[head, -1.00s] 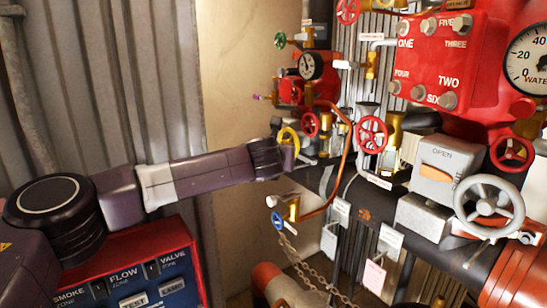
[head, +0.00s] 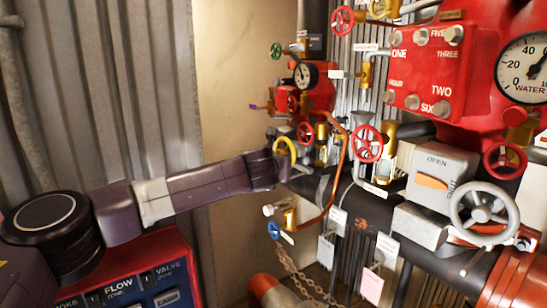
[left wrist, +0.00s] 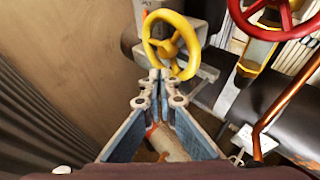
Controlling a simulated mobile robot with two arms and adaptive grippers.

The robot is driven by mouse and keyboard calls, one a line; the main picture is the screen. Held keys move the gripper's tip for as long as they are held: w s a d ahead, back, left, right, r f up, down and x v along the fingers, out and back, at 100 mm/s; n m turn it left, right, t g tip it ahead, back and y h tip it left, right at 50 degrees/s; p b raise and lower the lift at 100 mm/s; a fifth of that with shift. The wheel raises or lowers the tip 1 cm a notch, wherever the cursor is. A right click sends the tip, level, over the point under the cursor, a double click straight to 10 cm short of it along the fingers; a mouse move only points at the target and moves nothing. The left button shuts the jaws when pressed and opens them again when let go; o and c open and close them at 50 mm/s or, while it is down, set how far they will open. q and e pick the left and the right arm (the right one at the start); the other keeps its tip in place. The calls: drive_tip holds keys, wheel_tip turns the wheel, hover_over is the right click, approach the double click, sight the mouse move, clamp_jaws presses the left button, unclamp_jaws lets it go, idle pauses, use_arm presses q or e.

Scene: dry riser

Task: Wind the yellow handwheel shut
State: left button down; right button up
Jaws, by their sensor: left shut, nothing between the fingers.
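The yellow handwheel (head: 288,146) shows in the head view just beyond the end of my left arm, partly hidden by it. In the left wrist view the yellow handwheel (left wrist: 169,47) is at top centre, with its rim, spokes and hub in sight. My left gripper (left wrist: 160,76) is shut and empty. Its fingertips overlap the lower rim of the wheel in the picture; I cannot tell whether they touch it. In the head view the fingers are hidden behind my wrist. My right gripper is not in view.
Red handwheels (head: 368,143) and a grey handwheel (head: 484,209) stand to the right. A copper pipe (head: 334,175) curves near my wrist, and a blue handwheel (head: 274,230) sits below it. A red control panel (head: 135,275) is at lower left. The beige wall (head: 235,70) is bare.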

use_arm(q)
drive_tip(key=shift+s+d+r, duration=0.1)
drive_tip(key=shift+s+d, duration=0.05)
drive_tip(key=shift+d, duration=0.05)
drive_tip(key=shift+a, duration=0.1)
drive_tip(key=shift+w+d, duration=0.2)
drive_tip(key=shift+d, duration=0.1)
idle(0.4)
drive_tip(key=shift+r, duration=0.1)
